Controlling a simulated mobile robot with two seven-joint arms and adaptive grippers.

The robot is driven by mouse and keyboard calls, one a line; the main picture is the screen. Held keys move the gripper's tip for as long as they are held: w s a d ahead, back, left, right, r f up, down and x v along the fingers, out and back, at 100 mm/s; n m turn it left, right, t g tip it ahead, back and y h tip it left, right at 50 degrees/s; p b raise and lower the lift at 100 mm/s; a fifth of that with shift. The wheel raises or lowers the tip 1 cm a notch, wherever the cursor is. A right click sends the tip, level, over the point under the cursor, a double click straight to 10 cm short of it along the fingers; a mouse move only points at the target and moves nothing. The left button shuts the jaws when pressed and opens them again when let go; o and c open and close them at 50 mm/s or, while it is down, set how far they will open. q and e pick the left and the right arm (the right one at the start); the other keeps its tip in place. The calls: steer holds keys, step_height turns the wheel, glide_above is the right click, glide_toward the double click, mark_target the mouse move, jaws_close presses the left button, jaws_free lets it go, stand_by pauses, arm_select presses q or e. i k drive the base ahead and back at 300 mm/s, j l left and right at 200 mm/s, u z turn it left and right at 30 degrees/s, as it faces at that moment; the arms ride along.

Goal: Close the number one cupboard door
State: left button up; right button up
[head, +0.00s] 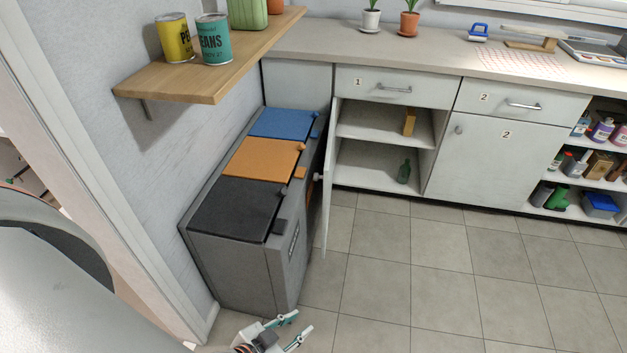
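The number one cupboard (383,146) stands open under the counter, below a drawer marked 1. Its white door (327,195) is swung out towards me on its left side and shows almost edge-on, close beside the bin unit. A knob (317,177) shows on the door's left-facing side. My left gripper (301,322) is at the bottom of the head view, in front of the bin unit and well short of the door. Its fingers are apart and nothing shows between them. My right gripper is not in view.
A grey bin unit (278,258) with black, orange and blue lids stands left of the door. A wooden shelf (215,75) with cans juts from the wall above it. The closed number two cupboard (487,160) is to the right. The tiled floor (430,275) is clear.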

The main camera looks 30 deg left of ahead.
mark_target(325, 177)
steer(key=k+j, duration=0.15)
steer(key=j, duration=0.15)
steer(key=k+j, duration=0.15)
steer(key=j, duration=0.15)
steer(key=k+j, duration=0.25)
steer(key=j, duration=0.95)
steer(key=k+j, duration=0.15)
steer(key=j, duration=0.4)
steer(key=i+l, duration=0.15)
steer(key=l, duration=0.25)
steer(key=i+l, duration=0.15)
steer(key=l, duration=0.2)
steer(key=i+l+u, duration=0.1)
steer(key=l+u, duration=0.2)
steer(key=i+l+u, duration=0.1)
steer(key=l+u, duration=0.2)
steer(key=l, duration=0.1)
